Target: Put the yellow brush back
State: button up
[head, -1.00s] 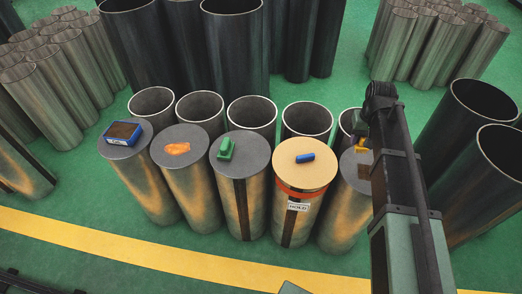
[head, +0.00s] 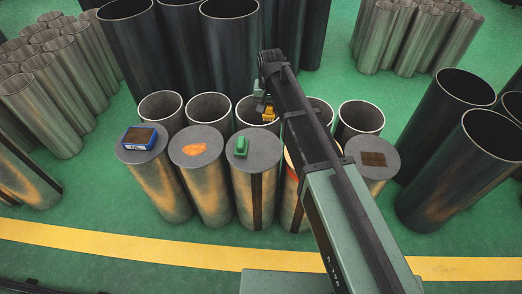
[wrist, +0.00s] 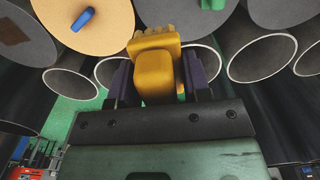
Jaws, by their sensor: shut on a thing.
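The yellow brush (head: 268,114) is held between the fingers of my gripper (head: 262,104). In the head view it is above the back row of open tubes, behind the green object. In the wrist view the brush (wrist: 155,76) sits between the two dark fingers (wrist: 156,82), its knobbed end pointing away. The grey top (head: 392,162) of the rightmost front cylinder carries only a dark brown rectangular patch (head: 373,159). The green block-like object (head: 241,147) stands on the middle grey top.
My arm hides most of the tan-topped cylinder in the head view; its tan top (wrist: 108,35) with a small blue object (wrist: 83,19) shows in the wrist view. Tall dark tubes (head: 230,50) stand behind, and wide dark tubes (head: 464,160) at right.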

aim_at(268, 151)
notch_tip(268, 151, down, 20)
jog(key=b, duration=1.9)
jog(key=shift+r, duration=0.2)
jog(key=shift+f, duration=0.15)
jog(key=o, duration=0.8)
jog(key=shift+o, duration=0.2)
notch_tip(268, 151, up, 13)
jog(key=p, duration=1.3)
jog(key=s+d, duration=1.9)
jog(key=s, duration=0.2)
notch_tip(268, 151, up, 14)
jog(key=p, duration=1.4)
jog(key=shift+r, duration=0.2)
